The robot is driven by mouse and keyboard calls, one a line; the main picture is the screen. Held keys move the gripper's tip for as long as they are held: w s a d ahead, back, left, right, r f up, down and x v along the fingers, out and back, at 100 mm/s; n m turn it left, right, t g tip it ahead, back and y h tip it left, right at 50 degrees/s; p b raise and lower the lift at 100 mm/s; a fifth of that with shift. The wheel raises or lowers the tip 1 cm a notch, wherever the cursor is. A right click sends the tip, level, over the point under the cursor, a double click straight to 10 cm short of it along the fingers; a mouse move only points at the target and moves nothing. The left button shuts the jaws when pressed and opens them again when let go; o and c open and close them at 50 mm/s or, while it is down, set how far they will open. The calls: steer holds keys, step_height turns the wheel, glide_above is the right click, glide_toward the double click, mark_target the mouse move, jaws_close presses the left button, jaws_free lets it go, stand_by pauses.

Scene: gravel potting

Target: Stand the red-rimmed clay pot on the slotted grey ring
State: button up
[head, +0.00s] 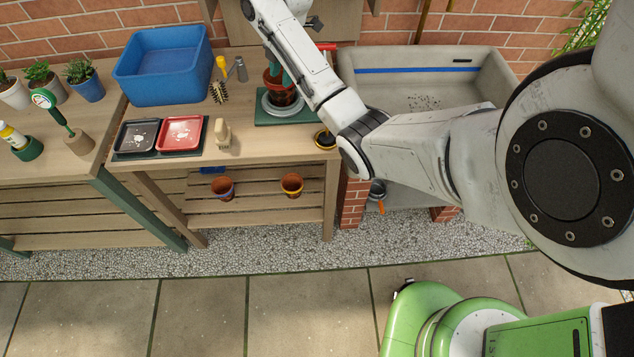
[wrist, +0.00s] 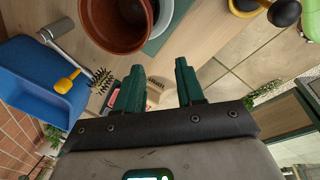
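The red-rimmed clay pot (head: 284,95) appears upright on the slotted grey ring (head: 267,107), which lies on a green board on the bench. My gripper (head: 275,68) is above the pot, and its green fingers cover part of the pot's rim in the head view. In the wrist view the pot (wrist: 112,40) shows its open mouth at the top, with a little of the grey ring (wrist: 163,14) beside it. My gripper (wrist: 160,80) is open there, with nothing between the fingers. Whether a finger touches the pot is unclear.
A blue tub (head: 165,65), a brush (head: 218,90), black and red trays (head: 180,134) and a beige block (head: 222,135) stand left of the board. A yellow-rimmed black dish (head: 325,139) is near the front edge. A stone sink (head: 420,85) lies right.

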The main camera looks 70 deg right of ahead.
steer(key=s+a+f+m, duration=0.15)
steer(key=a+f, duration=0.25)
steer(key=a, duration=0.5)
steer(key=s+a+f+m+y, duration=0.1)
steer(key=a+f+m, duration=0.25)
steer(key=a, duration=0.55)
steer(key=s+a+f+m, duration=0.15)
steer(key=a+f, duration=0.25)
steer(key=a, duration=0.4)
steer(key=s+a+m, duration=0.3)
steer(key=s+a, duration=0.1)
steer(key=s, duration=0.4)
steer(key=s+a+m+g, duration=0.1)
steer(key=s+a+m, duration=0.3)
steer(key=s, duration=0.5)
steer(key=shift+s+a+f+h, duration=0.2)
steer(key=shift+s+f+h, duration=0.1)
steer(key=shift+h, duration=0.1)
steer(key=shift+w+m, duration=0.1)
steer(key=shift+m, duration=0.15)
